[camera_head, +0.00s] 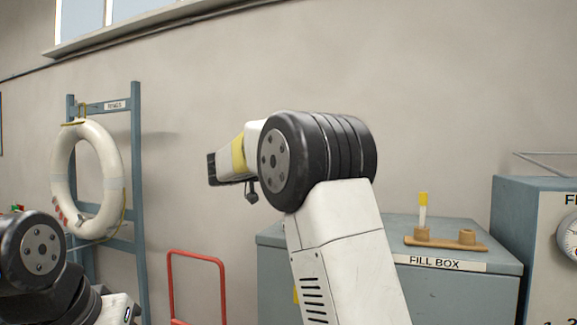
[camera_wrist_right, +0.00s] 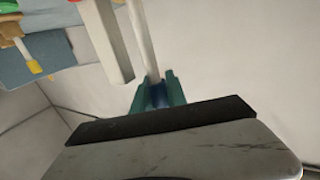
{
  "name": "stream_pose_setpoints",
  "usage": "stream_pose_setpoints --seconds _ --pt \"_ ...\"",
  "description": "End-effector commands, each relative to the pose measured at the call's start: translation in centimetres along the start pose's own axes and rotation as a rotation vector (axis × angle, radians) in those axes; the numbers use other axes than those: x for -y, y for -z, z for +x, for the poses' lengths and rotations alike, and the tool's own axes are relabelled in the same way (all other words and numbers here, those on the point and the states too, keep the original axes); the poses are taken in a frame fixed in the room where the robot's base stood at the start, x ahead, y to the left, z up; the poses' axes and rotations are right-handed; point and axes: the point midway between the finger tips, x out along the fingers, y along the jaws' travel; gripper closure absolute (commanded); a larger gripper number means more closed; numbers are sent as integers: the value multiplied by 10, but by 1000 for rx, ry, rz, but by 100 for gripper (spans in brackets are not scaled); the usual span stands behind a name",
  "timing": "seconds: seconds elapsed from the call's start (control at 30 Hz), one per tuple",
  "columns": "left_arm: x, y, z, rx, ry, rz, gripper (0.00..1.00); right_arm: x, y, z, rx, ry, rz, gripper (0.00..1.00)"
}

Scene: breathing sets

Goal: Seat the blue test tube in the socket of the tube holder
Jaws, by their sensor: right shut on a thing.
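My right gripper (camera_wrist_right: 157,92) is shut on the blue test tube (camera_wrist_right: 157,97); its blue end shows between the green fingers and a pale shaft runs up from it. In the head view my right arm is raised and its hand (camera_head: 213,169) points left, well away from the holder; the tube cannot be made out there. The wooden tube holder (camera_head: 448,244) lies on the fill box. Its left socket carries a yellow-capped tube (camera_head: 423,208); the right socket (camera_head: 467,237) has no tube. The holder (camera_wrist_right: 10,28) also shows in the wrist view. My left gripper is out of view.
The fill box (camera_head: 460,290) stands at the right, partly hidden by my right arm. A grey-blue cabinet with a gauge (camera_head: 568,236) stands beside it. A red rail frame (camera_head: 197,254) and a ladder rack with a life ring (camera_head: 90,180) are at the left.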

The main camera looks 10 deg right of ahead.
Motion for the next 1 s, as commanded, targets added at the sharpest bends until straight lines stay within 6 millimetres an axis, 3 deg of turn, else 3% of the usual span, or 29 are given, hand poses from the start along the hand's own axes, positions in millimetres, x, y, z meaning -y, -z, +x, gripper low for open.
stream_pose_setpoints --seconds 0.37,0.4,0.5,0.8,1.0 --pt "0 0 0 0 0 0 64 0 -10 0 0 0 -1 100" --pt "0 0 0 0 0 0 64 0 -10 0 0 0 0 77" --pt "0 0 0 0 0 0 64 0 -10 0 1 -1 -1 57" --pt "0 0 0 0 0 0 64 0 -11 -2 3 -1 -2 57" --pt "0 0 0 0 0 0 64 1 -11 -31 3 4 -2 57"
